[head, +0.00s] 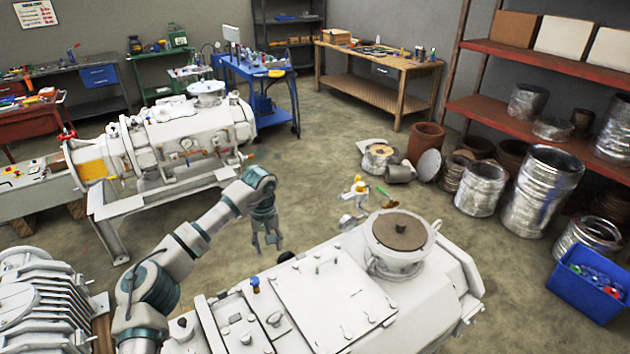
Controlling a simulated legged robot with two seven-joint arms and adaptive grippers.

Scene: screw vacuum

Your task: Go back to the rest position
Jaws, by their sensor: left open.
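My left gripper (267,243) hangs at the end of my white and teal left arm, which comes in from the lower left. Its fingers point down, apart and with nothing between them. It is above the far left side of the large white vacuum pump (340,292) in the foreground. The pump has a flat bolted cover and a round port with a brown disc (402,232) on top. A small blue-capped fitting (255,284) stands on the pump, below and near my left gripper in the picture. My right gripper is not in view.
A second white pump (170,135) stands on a frame at the left. A ribbed grey machine (42,305) is at the lower left. Metal drums (541,187), red shelves (550,60) and a blue crate (592,283) are at the right. Open concrete floor (310,170) lies behind the foreground pump.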

